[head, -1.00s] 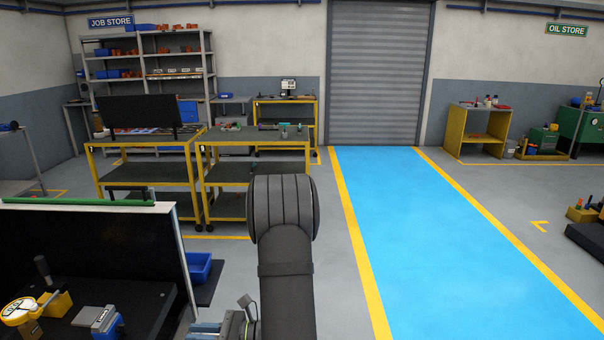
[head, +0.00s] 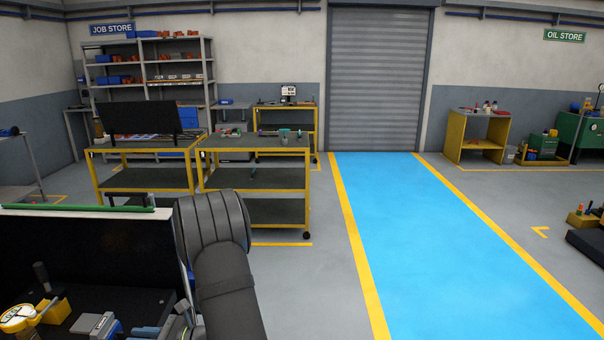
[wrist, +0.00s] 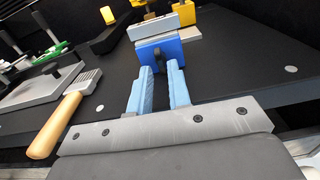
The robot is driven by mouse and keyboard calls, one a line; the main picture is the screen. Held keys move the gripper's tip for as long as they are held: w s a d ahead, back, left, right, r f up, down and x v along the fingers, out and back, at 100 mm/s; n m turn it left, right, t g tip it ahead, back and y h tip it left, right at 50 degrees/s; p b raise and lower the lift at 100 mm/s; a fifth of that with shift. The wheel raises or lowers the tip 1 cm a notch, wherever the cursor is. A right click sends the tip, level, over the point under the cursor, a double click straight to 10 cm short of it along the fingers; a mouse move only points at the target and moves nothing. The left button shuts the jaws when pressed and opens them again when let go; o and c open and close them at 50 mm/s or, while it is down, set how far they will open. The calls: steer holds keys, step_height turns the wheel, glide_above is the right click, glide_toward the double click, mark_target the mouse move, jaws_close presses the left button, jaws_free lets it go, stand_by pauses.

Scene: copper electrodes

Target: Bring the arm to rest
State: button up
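My gripper (wrist: 161,72) shows in the wrist view with its two light-blue fingers apart and a dark gap between them. I see nothing held. A blue block with a grey top (wrist: 162,48) is just beyond the fingertips; whether they touch it I cannot tell. The same block (head: 97,324) is at the lower left of the head view. My arm's dark link fills the lower middle left there, and the gripper is low beside it, partly cut off by the frame edge.
The black bench top (wrist: 232,75) holds a wooden-handled brush (wrist: 62,118), a grey plate (wrist: 35,92) and yellow pieces (wrist: 108,15). A dark upright panel (head: 90,245) with a green top bar stands behind the bench. Yellow-framed tables (head: 255,190) stand beyond. The blue floor lane (head: 440,250) is clear.

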steer(key=a, duration=0.2)
steer(key=shift+a, duration=0.35)
steer(key=shift+d+n, duration=0.15)
steer(key=shift+n, duration=0.45)
steer(key=shift+s+n, duration=0.1)
steer(key=shift+n, duration=1.9)
steer(key=m, duration=0.4)
steer(key=shift+m, duration=0.3)
steer(key=d, duration=0.7)
steer(key=shift+d+m, duration=0.3)
steer(key=shift+d, duration=0.1)
